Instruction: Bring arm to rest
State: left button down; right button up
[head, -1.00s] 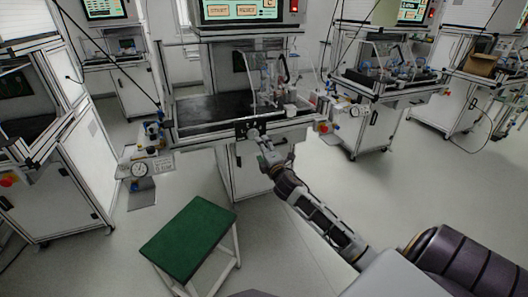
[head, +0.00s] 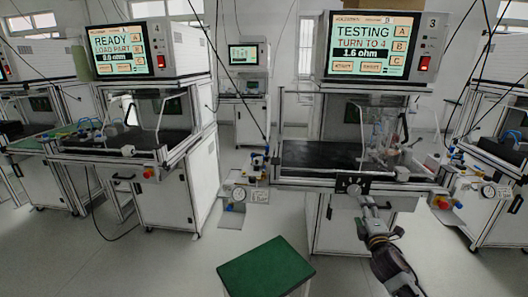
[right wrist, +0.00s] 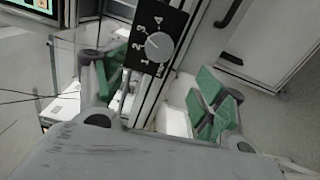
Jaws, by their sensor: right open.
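My right arm reaches from the lower right of the head view to the front of station 3. My right gripper (head: 364,200) is open and empty, just in front of the black dial panel (head: 351,185). In the right wrist view the green-padded fingers (right wrist: 157,95) are spread wide apart. The grey knob (right wrist: 159,46) with marks 1 to 4 lies beyond and above the gap between them, apart from the pads. I cannot tell which mark the knob points to. My left gripper is not in view.
Station 3's screen (head: 371,45) reads TESTING, TURN TO 4, 1.6 ohm. Its dark worktop (head: 315,155) holds a clear fixture at the right. A green-topped stool (head: 265,268) stands in front. Station 4 (head: 125,50) reads READY, LOAD PART. Floor is open at the left.

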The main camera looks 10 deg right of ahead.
jog(key=s+d+f+m+g+h, duration=0.2)
jog(key=s+d+f+m+g, duration=0.15)
jog(key=f+m, duration=0.4)
jog(key=s+a+f+m+g+y, duration=0.1)
jog(key=s+a+f+m+g, duration=0.1)
jog(key=f+g, duration=0.15)
jog(key=s+a+f+m+g, duration=0.2)
jog(key=f+m, duration=0.1)
jog(key=f, duration=0.2)
pick_arm(q)
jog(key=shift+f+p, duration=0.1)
jog(key=shift+p, duration=0.45)
pick_arm(e)
jog(key=s+a+f+g+y, duration=0.3)
jog(key=s+a+f, duration=0.8)
jog(key=s+a, duration=0.1)
jog(key=s+a+f+m+g+y, duration=0.1)
jog(key=s+a+f+g+y, duration=0.2)
jog(key=s+a+f, duration=0.8)
jog(key=s+a, duration=0.1)
jog(key=s, duration=0.3)
jog(key=shift+a+f+g, duration=0.15)
jog(key=shift+f+g, duration=0.15)
jog(key=shift+g, duration=0.1)
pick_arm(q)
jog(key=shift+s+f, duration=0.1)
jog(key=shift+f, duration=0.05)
pick_arm(e)
jog(key=shift+f, duration=0.1)
